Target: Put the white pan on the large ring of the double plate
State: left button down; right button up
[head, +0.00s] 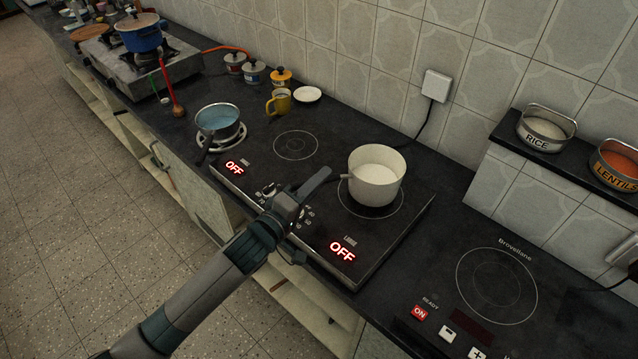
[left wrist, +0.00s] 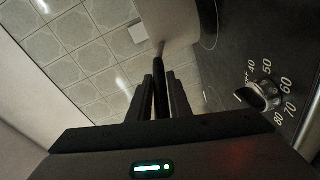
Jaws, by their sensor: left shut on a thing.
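The white pan (head: 377,188) stands upright over the large ring (head: 345,200) of the double plate (head: 385,243), with pale contents inside. The ring's edge shows around the pan's base; I cannot tell whether the base touches the plate. My left gripper (head: 322,181) is shut on the pan's handle, left of the pan. In the left wrist view the dark handle (left wrist: 158,62) runs between the fingers (left wrist: 164,95), and part of the pan (left wrist: 172,22) shows beyond. The small ring (head: 296,145) is empty. Both plate displays read OFF. My right gripper is not in view.
A yellow mug (head: 279,102) and white saucer (head: 307,94) are behind. A single hob (head: 497,286) lies at right, below a shelf with rice (head: 546,130) and lentils (head: 616,166) tins.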

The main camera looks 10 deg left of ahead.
pick_arm(q)
jog(key=shift+f, duration=0.75)
jog(key=c, duration=1.6)
grip_release()
jog(key=shift+f, duration=0.1)
jog(key=shift+c, duration=0.2)
jog(key=shift+s+a, duration=0.1)
jog(key=shift+s, duration=0.1)
jog(key=b+v, duration=0.3)
jog(key=v, duration=0.8)
jog(key=shift+s, duration=0.3)
